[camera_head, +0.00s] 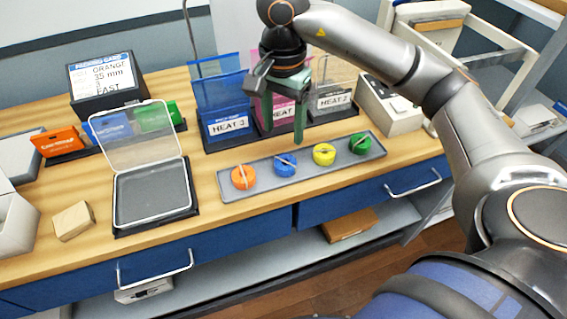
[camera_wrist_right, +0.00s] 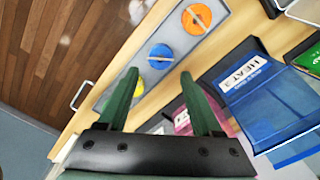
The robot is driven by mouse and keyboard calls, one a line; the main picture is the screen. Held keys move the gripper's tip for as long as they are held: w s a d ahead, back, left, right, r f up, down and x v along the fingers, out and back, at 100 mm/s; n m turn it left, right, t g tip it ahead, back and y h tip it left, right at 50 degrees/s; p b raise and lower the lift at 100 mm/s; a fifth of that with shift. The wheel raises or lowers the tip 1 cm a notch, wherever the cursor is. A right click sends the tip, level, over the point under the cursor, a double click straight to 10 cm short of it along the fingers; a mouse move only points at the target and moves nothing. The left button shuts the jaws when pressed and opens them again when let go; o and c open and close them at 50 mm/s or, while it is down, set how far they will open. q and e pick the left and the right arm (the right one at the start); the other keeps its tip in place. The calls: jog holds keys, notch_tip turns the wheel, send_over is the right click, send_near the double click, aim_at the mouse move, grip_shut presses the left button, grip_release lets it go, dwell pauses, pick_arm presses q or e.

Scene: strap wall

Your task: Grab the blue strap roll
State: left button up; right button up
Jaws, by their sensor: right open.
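The blue strap roll (camera_head: 285,167) lies on a grey tray (camera_head: 235,190), between the orange roll (camera_head: 244,177) and the yellow roll (camera_head: 324,154). A green roll (camera_head: 360,143) lies at the tray's right end. My right gripper (camera_head: 284,136) is open and empty, its green fingers pointing down above and behind the blue roll. In the right wrist view the blue roll (camera_wrist_right: 160,56) shows beyond and between the two open fingers (camera_wrist_right: 195,98), apart from them. The yellow roll (camera_wrist_right: 139,88) is partly hidden by a finger there. My left gripper is not in view.
Heat bins (camera_head: 228,127) stand behind the tray, close to my right gripper. An open clear-lidded case (camera_head: 152,195) stands left of the tray, with a wooden block (camera_head: 73,221) beside it. A sign box (camera_head: 104,85) stands at the back left. Blue drawers (camera_head: 345,200) run below the bench edge.

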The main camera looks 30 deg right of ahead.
send_over(284, 163)
jog(key=f, duration=0.5)
jog(key=shift+s+a+f, duration=0.25)
jog(key=shift+f, duration=0.1)
jog(key=f, duration=0.3)
jog(key=f+p, duration=0.1)
jog(key=f, duration=0.1)
jog(key=shift+w+d, duration=0.25)
jog(key=shift+d, duration=0.05)
jog(key=shift+c, duration=0.2)
jog(key=c, duration=1)
